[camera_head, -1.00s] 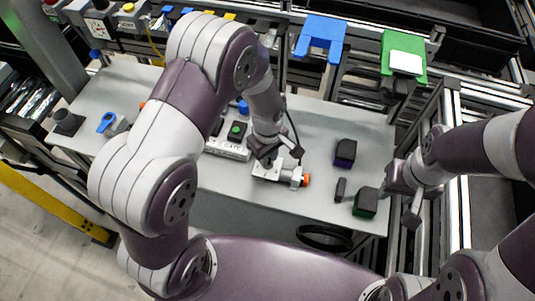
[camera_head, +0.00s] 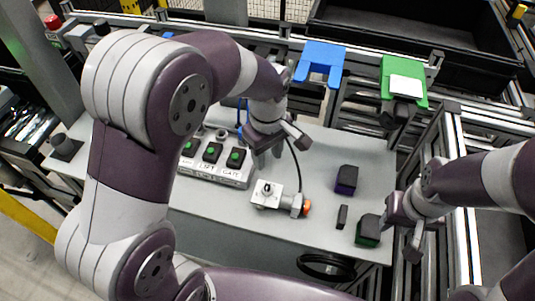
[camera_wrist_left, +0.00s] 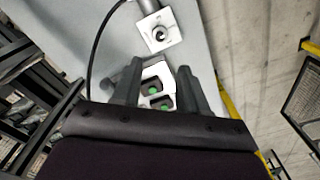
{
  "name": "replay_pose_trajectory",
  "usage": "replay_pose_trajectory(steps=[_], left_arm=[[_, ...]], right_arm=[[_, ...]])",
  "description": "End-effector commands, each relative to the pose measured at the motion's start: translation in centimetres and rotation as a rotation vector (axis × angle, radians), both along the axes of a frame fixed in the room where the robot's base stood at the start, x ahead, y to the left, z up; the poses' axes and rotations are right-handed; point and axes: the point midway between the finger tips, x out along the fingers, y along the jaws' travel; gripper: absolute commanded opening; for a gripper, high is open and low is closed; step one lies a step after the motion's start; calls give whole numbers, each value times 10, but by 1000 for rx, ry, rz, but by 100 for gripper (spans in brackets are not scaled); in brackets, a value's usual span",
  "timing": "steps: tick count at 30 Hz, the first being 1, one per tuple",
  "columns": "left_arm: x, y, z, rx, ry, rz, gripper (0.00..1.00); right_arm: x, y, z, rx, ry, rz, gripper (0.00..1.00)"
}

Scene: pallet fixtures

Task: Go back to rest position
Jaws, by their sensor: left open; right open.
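My left gripper (camera_head: 280,150) is open and empty. It hangs over the table, above and behind the white key-switch block (camera_head: 268,194) and beside the switch box. In the left wrist view the two dark fingers of my left gripper (camera_wrist_left: 158,80) stand apart, with two green switches (camera_wrist_left: 160,95) showing between them beyond. The key-switch block (camera_wrist_left: 160,30) lies farther out there, touched by neither finger. My right gripper (camera_head: 412,225) is open and empty at the right edge of the table, beside a dark green block (camera_head: 368,230).
The grey table (camera_head: 320,165) carries a switch box (camera_head: 215,168) with green buttons, a purple-black block (camera_head: 346,180) and a small black piece (camera_head: 342,216). A blue fixture (camera_head: 322,58) and a green fixture (camera_head: 403,80) stand behind. Metal rails (camera_head: 455,190) run at the right.

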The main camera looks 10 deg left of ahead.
Motion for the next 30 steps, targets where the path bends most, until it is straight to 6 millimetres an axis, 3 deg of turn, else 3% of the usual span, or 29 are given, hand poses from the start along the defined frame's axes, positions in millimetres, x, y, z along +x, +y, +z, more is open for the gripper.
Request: replay_pose_trajectory(steps=[15,17,19,22,25,27,30], left_arm=[[0,0,2,0,0,-4,43],[1,0,2,-1,-6,-53,43],[2,-1,-3,-3,-29,-217,43],[-21,10,-15,4,-59,-584,43],[-54,35,-22,29,-94,-883,43],[-74,49,-25,42,-106,-979,43],[-95,64,-26,48,-105,-968,43]], right_arm=[[0,0,0,0,0,0,43],[0,0,0,0,0,0,43],[0,0,0,0,0,0,43],[0,0,-1,0,0,0,43],[0,0,-3,0,0,0,43],[0,0,-4,0,0,0,43],[0,0,-6,0,0,0,43]])
